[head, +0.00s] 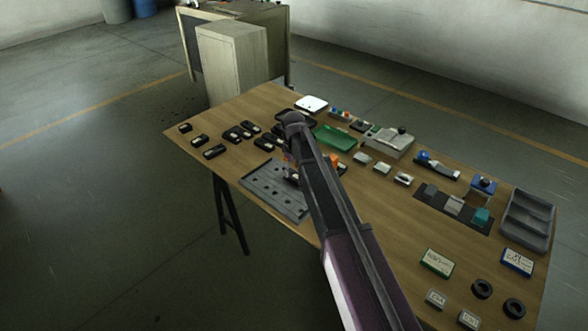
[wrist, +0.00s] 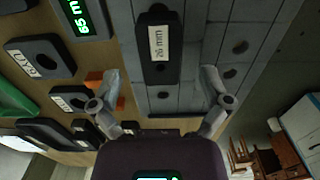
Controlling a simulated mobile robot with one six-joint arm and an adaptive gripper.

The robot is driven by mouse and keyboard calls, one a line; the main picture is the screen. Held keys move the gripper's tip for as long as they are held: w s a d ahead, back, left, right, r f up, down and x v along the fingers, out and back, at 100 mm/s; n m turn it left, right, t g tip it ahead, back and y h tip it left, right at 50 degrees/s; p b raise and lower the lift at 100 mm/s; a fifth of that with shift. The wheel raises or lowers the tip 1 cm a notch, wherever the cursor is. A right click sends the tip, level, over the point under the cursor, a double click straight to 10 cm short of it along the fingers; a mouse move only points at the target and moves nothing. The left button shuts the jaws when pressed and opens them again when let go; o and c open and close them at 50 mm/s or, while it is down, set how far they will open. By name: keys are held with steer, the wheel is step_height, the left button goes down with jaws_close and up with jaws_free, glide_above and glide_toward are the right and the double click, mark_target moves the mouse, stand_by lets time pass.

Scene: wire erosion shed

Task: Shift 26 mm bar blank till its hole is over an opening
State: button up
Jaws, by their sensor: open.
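The 26 mm bar blank (wrist: 157,75) is a dark, long plate with a white "26 mm" label, lying on a grey plate with round openings (wrist: 200,50) in the wrist view. A dark round spot shows at the blank's upper end. Several openings show to its right and one below its lower end. My gripper (wrist: 160,82) is open, one finger on each side of the blank's lower end, with gaps on both sides; its height above the blank is unclear. In the head view the grey plate (head: 262,192) lies at the table's near left edge; my arm hides most of the blank there.
Other dark labelled blanks (head: 214,152) lie on the wooden table (head: 190,165) left of the grey plate. An orange piece (wrist: 94,76) is close to my left finger. A green tray (head: 335,138) and a grey compartment tray (head: 527,222) stand beyond my arm.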

mark_target(294, 174)
steer(key=shift+f+b, duration=1.2)
steer(key=shift+f, duration=0.3)
jaws_close()
